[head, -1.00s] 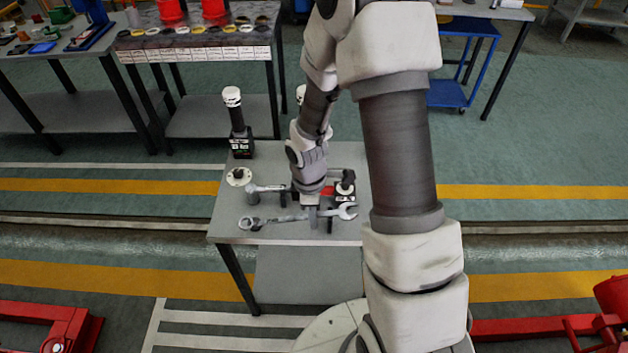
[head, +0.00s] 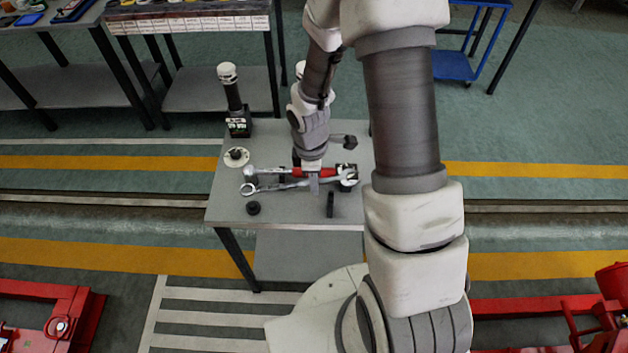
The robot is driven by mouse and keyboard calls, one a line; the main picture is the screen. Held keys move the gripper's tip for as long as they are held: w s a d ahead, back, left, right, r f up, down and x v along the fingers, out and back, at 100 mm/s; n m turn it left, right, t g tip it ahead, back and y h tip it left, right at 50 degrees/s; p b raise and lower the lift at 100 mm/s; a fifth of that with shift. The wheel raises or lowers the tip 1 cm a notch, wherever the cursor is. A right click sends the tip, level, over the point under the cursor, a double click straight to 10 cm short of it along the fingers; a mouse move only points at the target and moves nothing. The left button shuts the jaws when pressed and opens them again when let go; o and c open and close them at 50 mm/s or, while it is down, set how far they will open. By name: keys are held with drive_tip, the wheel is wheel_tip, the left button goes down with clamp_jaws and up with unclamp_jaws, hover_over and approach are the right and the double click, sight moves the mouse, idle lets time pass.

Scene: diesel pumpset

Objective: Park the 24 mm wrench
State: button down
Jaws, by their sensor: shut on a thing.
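The wrench (head: 286,186) is a silver combination spanner with a ring end at left and an open jaw at right. The gripper's fingers hide part of the shank.
A black upright block (head: 330,204) and a black round piece (head: 253,208) stand bare near the table's front. A white disc with a dark centre (head: 236,156) and a black post with white cap (head: 233,100) stand at left. My arm covers the table's right side.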

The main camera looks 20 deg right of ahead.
drive_tip(key=shift+f+b, duration=2.35)
drive_tip(key=shift+f, duration=0.6)
drive_tip(key=shift+f+b, duration=0.9)
drive_tip(key=shift+f, duration=0.1)
drive_tip(key=c, duration=0.7)
unclamp_jaws()
drive_tip(key=r+p, duration=0.1)
drive_tip(key=r, duration=0.4)
drive_tip(key=r+p, duration=0.1)
drive_tip(key=r, duration=0.5)
drive_tip(key=a+r+p, duration=0.1)
drive_tip(key=r, duration=0.5)
drive_tip(key=shift+w+r, duration=0.2)
drive_tip(key=shift+r, duration=0.05)
drive_tip(key=shift+d, duration=0.1)
drive_tip(key=shift+r, duration=0.1)
drive_tip(key=s+r+m+t, duration=0.2)
drive_tip(key=s+r+m, duration=0.2)
drive_tip(key=r, duration=0.2)
drive_tip(key=s+r+m+t, duration=0.2)
drive_tip(key=s+r+m, duration=0.3)
drive_tip(key=r, duration=0.1)
drive_tip(key=s+r+m+t, duration=0.1)
drive_tip(key=s+r+m, duration=0.4)
drive_tip(key=r, duration=0.2)
drive_tip(key=shift+s+d+t+y, duration=0.15)
drive_tip(key=shift+d+t+y, duration=0.15)
drive_tip(key=shift+d+t, duration=0.1)
